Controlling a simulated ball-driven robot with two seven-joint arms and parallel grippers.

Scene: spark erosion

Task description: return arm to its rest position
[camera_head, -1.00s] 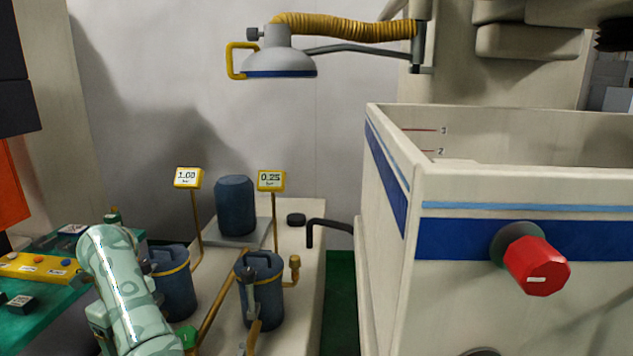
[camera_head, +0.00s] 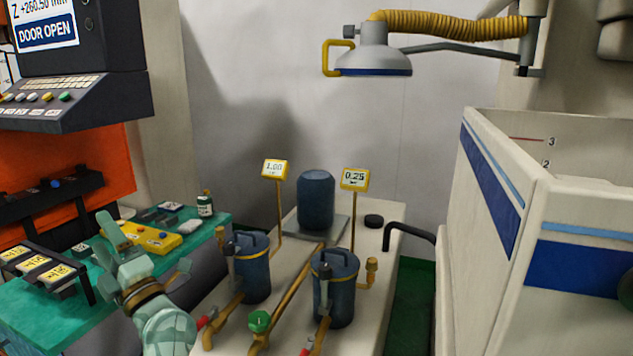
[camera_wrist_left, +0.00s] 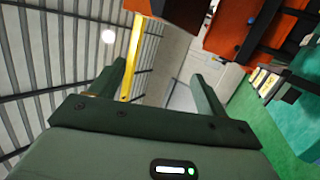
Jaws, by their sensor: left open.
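My left arm comes in from the lower left in the head view. It is pale green, and its left gripper (camera_head: 108,238) is raised in front of the green bench (camera_head: 35,315), pointing up and left. In the left wrist view the two dark green fingers of the left gripper (camera_wrist_left: 160,75) stand apart with nothing between them. That camera looks up at the roof beams. My right gripper is not in view.
A yellow button box (camera_head: 155,238) and a label rack (camera_head: 45,268) are near my left gripper. A control console (camera_head: 75,95) hangs above. Blue filter canisters (camera_head: 252,275) stand on the pale bench to the right.

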